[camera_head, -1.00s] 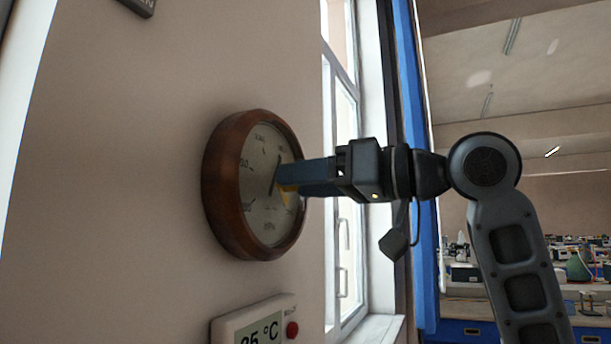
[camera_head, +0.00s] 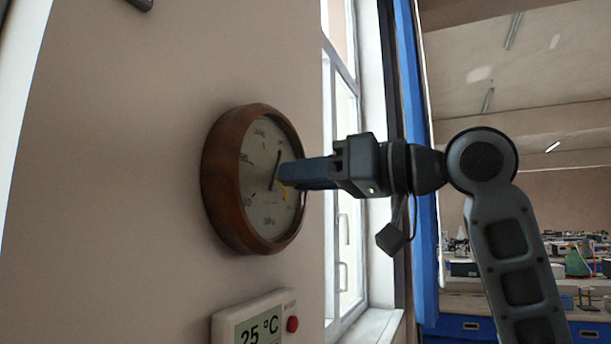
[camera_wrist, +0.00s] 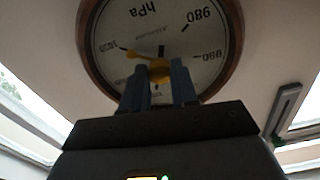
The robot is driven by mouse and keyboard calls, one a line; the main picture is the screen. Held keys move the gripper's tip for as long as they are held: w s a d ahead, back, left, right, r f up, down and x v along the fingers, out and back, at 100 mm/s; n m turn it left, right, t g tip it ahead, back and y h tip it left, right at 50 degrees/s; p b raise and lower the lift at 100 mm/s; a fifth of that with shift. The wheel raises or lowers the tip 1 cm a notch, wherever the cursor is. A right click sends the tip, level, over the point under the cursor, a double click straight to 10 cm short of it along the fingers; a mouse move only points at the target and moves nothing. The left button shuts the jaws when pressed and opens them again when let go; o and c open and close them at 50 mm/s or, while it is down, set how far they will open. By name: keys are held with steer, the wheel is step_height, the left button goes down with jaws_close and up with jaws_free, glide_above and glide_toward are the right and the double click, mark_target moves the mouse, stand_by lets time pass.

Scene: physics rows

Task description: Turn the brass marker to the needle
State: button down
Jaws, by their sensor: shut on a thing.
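A round barometer with a brown wooden rim (camera_head: 222,190) hangs on the wall; its pale dial also shows upside down in the wrist view (camera_wrist: 205,40). The dark needle (camera_head: 276,166) points up and slightly right in the head view. Only a bit of brass (camera_head: 284,192) shows in the head view. My gripper (camera_wrist: 161,82) has its blue fingers shut on the marker's knob; the fingers hide part of the dial.
A white thermometer box (camera_head: 262,322) with a red button is on the wall below the barometer. A window (camera_head: 345,200) and a blue upright frame (camera_head: 424,200) stand to the right. Lab benches are far behind.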

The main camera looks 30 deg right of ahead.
steer(key=shift+n, duration=0.4)
steer(key=shift+n+b, duration=4.45)
steer(key=shift+n, duration=5.05)
steer(key=c, duration=0.9)
jaws_free()
steer(key=shift+o, duration=0.2)
